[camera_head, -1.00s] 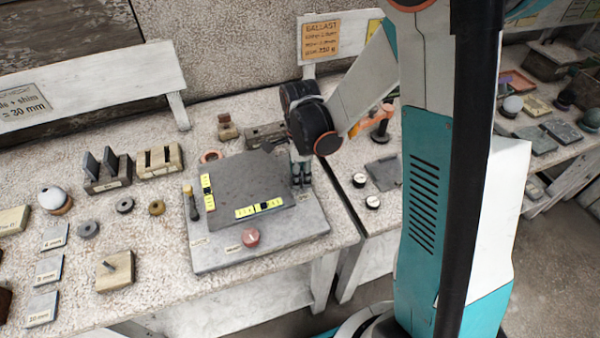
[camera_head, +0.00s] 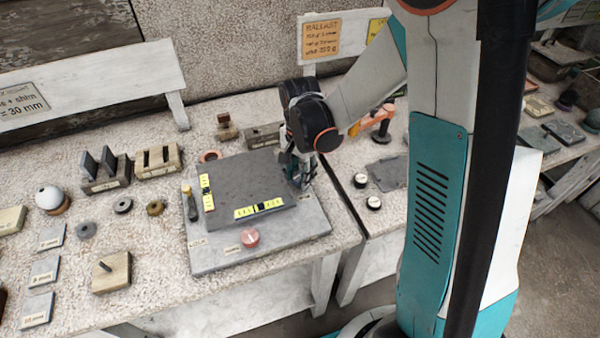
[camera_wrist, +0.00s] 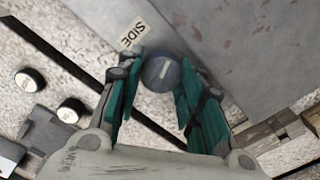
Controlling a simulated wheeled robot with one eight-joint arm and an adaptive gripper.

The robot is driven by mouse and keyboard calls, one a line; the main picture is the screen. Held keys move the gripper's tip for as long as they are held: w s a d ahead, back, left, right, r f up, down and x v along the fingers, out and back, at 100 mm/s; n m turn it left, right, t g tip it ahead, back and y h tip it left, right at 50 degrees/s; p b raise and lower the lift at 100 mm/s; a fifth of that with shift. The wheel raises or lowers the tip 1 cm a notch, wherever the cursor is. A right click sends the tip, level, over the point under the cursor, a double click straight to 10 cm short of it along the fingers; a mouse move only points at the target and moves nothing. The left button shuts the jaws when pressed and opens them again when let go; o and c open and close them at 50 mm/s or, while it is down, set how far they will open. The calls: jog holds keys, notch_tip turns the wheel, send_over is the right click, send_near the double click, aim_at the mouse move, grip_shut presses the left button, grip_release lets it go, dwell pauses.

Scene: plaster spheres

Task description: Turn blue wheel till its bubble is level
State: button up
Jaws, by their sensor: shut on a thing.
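The blue wheel (camera_wrist: 162,72) shows in the wrist view as a dark blue-grey disc with a pale line on top. A "SIDE" label (camera_wrist: 132,33) lies beside it. My gripper (camera_wrist: 160,85) has its teal fingers on either side of the wheel, shut on it. In the head view my gripper (camera_head: 300,175) is at the right side of the dark tilting plate (camera_head: 245,176) and hides the wheel. Two yellow bubble vials lie on the plate, one along the left edge (camera_head: 207,201) and one along the front (camera_head: 243,212). Their bubbles are too small to judge exactly.
A red wheel (camera_head: 250,237) stands at the front of the grey base (camera_head: 295,235). A dark-handled tool (camera_head: 190,206) stands at its left. Slotted blocks, rings and labelled shims (camera_head: 44,270) lie further left. Two round weights (camera_head: 361,180) are on the right-hand bench.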

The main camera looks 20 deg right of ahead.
aim_at(300, 174)
jog(key=shift+n, duration=0.6)
jog(key=o, duration=1.1)
jog(key=shift+r, duration=4)
